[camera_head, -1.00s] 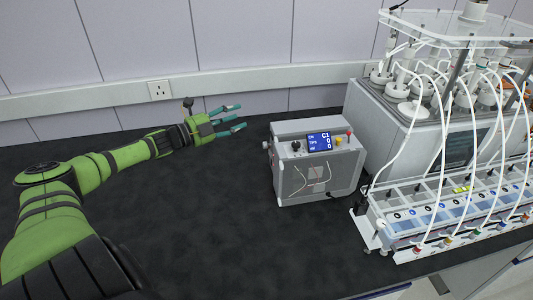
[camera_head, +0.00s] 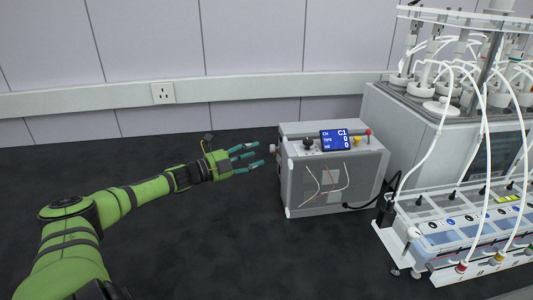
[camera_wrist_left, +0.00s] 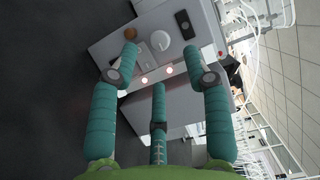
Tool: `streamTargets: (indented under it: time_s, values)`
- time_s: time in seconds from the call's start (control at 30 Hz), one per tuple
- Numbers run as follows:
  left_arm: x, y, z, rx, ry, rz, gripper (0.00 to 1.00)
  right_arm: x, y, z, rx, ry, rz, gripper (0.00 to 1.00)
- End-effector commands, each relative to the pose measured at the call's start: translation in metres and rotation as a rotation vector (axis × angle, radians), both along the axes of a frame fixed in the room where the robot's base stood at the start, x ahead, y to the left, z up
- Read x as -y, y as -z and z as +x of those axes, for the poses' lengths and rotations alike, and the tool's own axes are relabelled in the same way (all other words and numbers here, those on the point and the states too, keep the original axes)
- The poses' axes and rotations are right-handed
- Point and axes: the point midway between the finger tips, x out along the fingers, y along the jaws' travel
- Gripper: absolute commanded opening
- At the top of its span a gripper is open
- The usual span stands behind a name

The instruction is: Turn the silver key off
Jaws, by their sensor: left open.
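The grey control box (camera_head: 335,190) stands on the dark bench, with a blue display and small knobs on top. My left gripper (camera_head: 256,156) is open and empty just left of the box, its teal fingers pointing at its left side. A small light knob-like part (camera_head: 277,144) sticks out from that side. In the left wrist view, the open left gripper (camera_wrist_left: 160,62) faces the box side (camera_wrist_left: 110,47). That side carries a pale round fitting (camera_wrist_left: 170,48), a brownish disc (camera_wrist_left: 132,39) and a black rectangular part (camera_wrist_left: 184,25). I cannot tell which part is the silver key.
The reactor housing (camera_head: 440,125) with white tubes stands right of the box, and a tray of bottles (camera_head: 455,235) lies in front of it. A wall socket (camera_head: 162,93) is behind. The bench left and front of the box is clear.

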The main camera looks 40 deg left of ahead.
Motion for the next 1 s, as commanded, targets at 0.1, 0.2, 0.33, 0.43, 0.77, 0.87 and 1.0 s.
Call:
streamTargets:
  time_s: [0.1,0.2,0.33,0.43,0.77,0.87,1.0]
  values:
    - [0.003,-0.002,0.011,0.005,-0.001,0.000,0.48,0.001,0.001,-0.002,-0.004,0.000,-0.001,0.40]
    - [0.005,-0.002,0.020,0.005,-0.001,-0.001,0.48,0.001,0.000,-0.003,-0.005,0.000,-0.001,0.40]
    - [0.009,-0.002,0.032,0.004,0.000,-0.001,0.48,0.001,-0.002,-0.003,-0.006,0.001,-0.001,0.40]
    - [0.011,-0.002,0.039,0.003,-0.002,-0.001,0.48,0.001,-0.003,-0.003,-0.007,0.001,-0.002,0.40]
    - [0.015,0.000,0.051,-0.001,0.000,0.000,0.48,0.001,-0.005,-0.004,-0.008,0.001,-0.003,0.40]
    - [0.015,0.000,0.051,-0.001,0.000,0.000,0.48,0.001,-0.005,-0.004,-0.008,0.001,-0.003,0.40]
    - [0.015,0.000,0.051,-0.001,0.000,0.001,0.40,0.001,-0.005,-0.004,-0.008,0.001,-0.003,0.40]
